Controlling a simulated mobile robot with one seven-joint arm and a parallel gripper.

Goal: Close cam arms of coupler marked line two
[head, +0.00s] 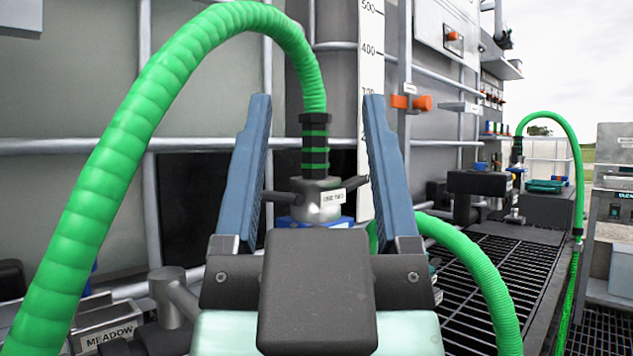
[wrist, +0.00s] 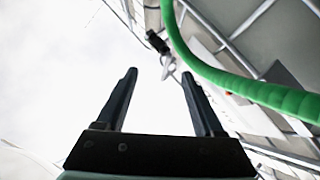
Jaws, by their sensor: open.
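The coupler (head: 318,199) marked line two is a grey metal body with a small white label, at the lower end of a green ribbed hose (head: 132,118) with a black and green banded cuff. Two dark cam arms stick out sideways, the left one (head: 281,196) and the right one (head: 346,186); their outer ends are partly hidden by my fingers. A blue part (head: 342,222) shows below the coupler. My gripper (head: 317,98) is open and empty, its blue fingers upright, framing the coupler from the camera's side. In the wrist view my gripper (wrist: 163,80) points towards bright sky.
The green hose arches over the left. Another green hose (head: 478,272) curves at lower right above a black grating (head: 515,262). A tank with grey bars (head: 75,146) stands behind. A MEADOW sign (head: 108,335) is at lower left.

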